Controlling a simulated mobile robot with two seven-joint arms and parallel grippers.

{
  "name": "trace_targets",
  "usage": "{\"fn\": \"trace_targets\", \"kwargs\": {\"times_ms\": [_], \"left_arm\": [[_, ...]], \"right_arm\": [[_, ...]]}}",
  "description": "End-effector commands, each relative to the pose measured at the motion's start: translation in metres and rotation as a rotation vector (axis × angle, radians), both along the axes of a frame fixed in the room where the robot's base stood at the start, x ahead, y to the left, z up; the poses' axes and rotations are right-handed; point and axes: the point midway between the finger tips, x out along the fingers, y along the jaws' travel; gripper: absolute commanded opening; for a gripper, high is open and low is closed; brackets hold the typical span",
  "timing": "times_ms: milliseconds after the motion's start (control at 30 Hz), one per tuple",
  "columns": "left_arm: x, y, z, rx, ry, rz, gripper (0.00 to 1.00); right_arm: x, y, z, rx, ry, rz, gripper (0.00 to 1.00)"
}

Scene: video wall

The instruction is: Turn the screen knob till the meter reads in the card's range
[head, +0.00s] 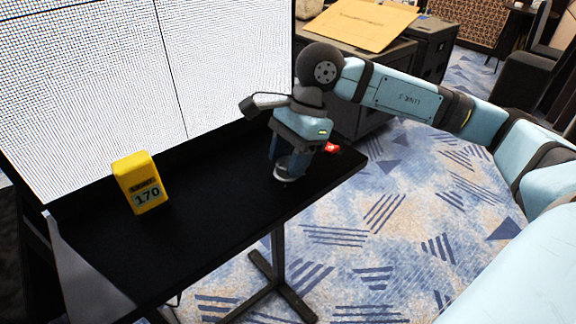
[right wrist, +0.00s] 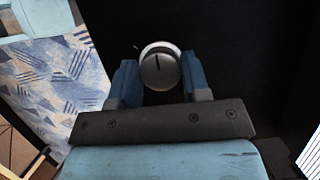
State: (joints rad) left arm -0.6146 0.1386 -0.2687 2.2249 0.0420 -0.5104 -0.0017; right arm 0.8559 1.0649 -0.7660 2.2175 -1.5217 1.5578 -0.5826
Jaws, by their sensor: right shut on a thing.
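The screen knob is a round grey knob (right wrist: 158,72) with a dark pointer line and a pale ring around its base. In the right wrist view its line points nearly straight up, towards a small white mark. My right gripper (right wrist: 160,82) is shut on the knob, one blue finger on each side. In the head view the gripper (head: 286,166) points down at the table's right end, and the knob's pale base (head: 282,174) shows below it. The yellow meter (head: 140,182) stands on the table at the left and reads LIGHT 170. I see no card. My left gripper is out of view.
The black table (head: 215,215) is clear between meter and knob. A large, bright white screen (head: 110,90) rises behind it. A small red thing (head: 331,148) shows by the table's right end, partly hidden. Dark cases with cardboard (head: 360,22) stand behind; patterned carpet lies right.

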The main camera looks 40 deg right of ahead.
Motion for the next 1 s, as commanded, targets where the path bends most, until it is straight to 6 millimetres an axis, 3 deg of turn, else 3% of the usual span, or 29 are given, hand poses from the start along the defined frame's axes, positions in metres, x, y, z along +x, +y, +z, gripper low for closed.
{"fn": "trace_targets", "kwargs": {"times_ms": [300,600,1000], "left_arm": [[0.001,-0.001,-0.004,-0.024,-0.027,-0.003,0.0],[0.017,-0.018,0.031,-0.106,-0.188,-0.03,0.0],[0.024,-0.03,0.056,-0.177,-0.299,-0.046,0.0]], "right_arm": [[-0.001,0.0,-0.003,-0.001,-0.002,-0.3,0.19],[-0.002,0.001,-0.002,0.0,-0.004,-0.582,0.19],[-0.003,0.001,-0.001,-0.001,-0.002,-0.888,0.19]]}}
